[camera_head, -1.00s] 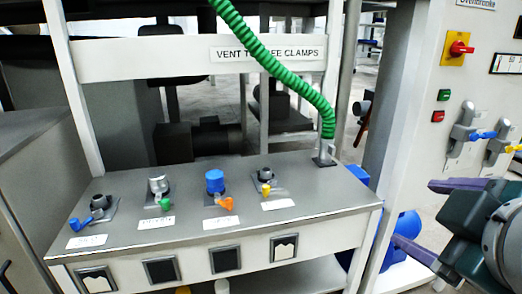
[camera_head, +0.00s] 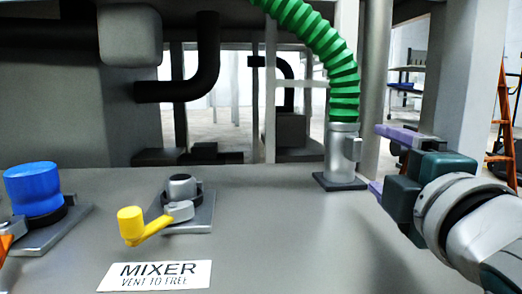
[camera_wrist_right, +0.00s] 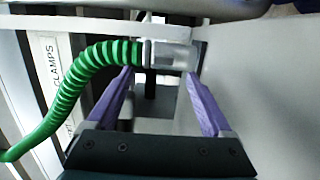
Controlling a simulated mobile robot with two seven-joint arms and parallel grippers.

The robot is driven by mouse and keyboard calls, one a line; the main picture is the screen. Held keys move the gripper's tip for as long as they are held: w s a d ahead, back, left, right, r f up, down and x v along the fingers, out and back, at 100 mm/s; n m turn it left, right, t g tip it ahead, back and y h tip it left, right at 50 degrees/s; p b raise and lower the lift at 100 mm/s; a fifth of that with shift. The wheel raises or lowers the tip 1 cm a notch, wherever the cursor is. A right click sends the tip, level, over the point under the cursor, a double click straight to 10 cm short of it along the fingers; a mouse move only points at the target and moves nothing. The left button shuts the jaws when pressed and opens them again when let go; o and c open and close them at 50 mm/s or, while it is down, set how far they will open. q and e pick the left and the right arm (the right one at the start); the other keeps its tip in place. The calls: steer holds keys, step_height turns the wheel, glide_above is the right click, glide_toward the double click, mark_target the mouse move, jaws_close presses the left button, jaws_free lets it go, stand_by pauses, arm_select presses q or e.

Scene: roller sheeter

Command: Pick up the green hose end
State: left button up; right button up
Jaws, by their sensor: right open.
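The green ribbed hose (camera_head: 312,35) hangs down from the top in the head view. Its end meets a grey cylindrical cuff (camera_head: 342,150) standing upright on a dark square base plate at the back right of the grey bench. In the right wrist view the green hose (camera_wrist_right: 75,80) enters from the left and its grey cuff (camera_wrist_right: 170,56) lies across the fingertips. My right gripper (camera_head: 380,158) is open just right of the cuff, its purple fingers pointing at it. In the wrist view the open fingers (camera_wrist_right: 158,75) have the cuff at or just beyond their tips; contact cannot be told.
The grey bench top (camera_head: 270,235) carries a vent fitting with a yellow lever (camera_head: 142,228), a blue-capped fitting (camera_head: 33,190) and a MIXER label (camera_head: 155,275). A grey post (camera_head: 374,90) stands behind the cuff. The bench top in front of the cuff is clear.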

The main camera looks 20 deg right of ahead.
mark_target(358, 151)
steer(key=x, duration=0.2)
steer(key=shift+w+a+f, duration=0.1)
steer(key=shift+w, duration=0.35)
steer(key=b+x, duration=0.1)
steer(key=x, duration=0.1)
steer(key=b+x, duration=0.1)
steer(key=x, duration=0.2)
steer(key=shift+f, duration=0.25)
steer(key=shift+w+d, duration=0.25)
steer(key=shift+w, duration=0.2)
arm_select(q)
steer(key=shift+s+a+f, duration=0.2)
steer(key=shift+a+f, duration=0.05)
steer(key=shift+f, duration=0.4)
steer(key=shift+s+a+f, duration=0.15)
steer(key=shift+a+f, duration=0.05)
steer(key=shift+f, duration=0.4)
arm_select(e)
steer(key=shift+c, duration=0.7)
steer(key=c, duration=1.2)
jaws_close()
